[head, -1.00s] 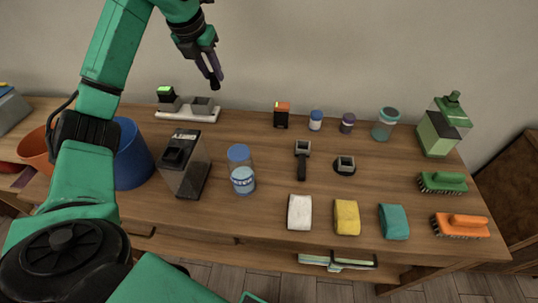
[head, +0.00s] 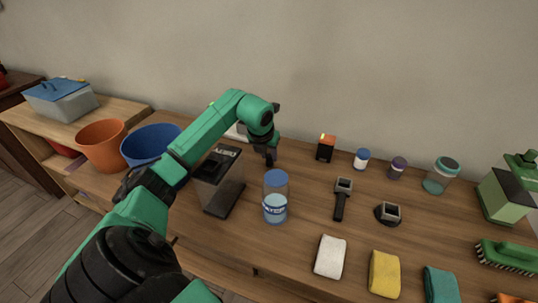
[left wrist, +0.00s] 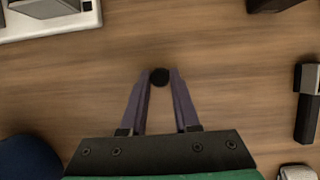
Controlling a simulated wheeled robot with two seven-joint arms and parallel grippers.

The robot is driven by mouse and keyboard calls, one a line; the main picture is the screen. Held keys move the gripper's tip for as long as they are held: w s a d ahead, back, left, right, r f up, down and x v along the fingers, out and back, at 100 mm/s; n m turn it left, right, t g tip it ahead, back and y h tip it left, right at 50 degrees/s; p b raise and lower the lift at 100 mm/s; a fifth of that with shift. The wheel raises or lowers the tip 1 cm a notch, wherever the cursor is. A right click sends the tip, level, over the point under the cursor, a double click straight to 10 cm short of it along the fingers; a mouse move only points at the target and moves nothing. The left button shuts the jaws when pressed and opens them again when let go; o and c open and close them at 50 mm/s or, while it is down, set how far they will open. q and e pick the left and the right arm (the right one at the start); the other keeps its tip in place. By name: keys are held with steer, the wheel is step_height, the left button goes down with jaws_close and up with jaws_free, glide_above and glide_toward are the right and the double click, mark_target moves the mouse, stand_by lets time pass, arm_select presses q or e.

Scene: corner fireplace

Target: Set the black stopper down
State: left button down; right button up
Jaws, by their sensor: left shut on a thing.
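My left gripper (head: 270,159) is low over the back of the wooden table, pointing down, behind the clear jar with the blue lid. In the left wrist view its two purple fingers (left wrist: 160,80) are closed on the small round black stopper (left wrist: 159,76), which sits between the fingertips. Bare wood shows around the stopper. I cannot tell whether it touches the tabletop. In the head view the stopper is too small and dark to make out clearly. My right gripper is not in view.
The clear black-topped container (head: 220,182) and blue-lidded jar (head: 276,198) stand in front of the gripper. A white base (left wrist: 50,20) lies at upper left in the wrist view, a black-handled tool (left wrist: 307,105) at right. An orange-and-black box (head: 325,148) stands to the right. Wood between is clear.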

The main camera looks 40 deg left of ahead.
arm_select(q)
steer(key=shift+f, duration=0.15)
steer(key=shift+f, duration=0.15)
steer(key=c, duration=0.6)
jaws_free()
steer(key=shift+c, duration=0.2)
steer(key=shift+r, duration=0.25)
steer(key=v, duration=1.2)
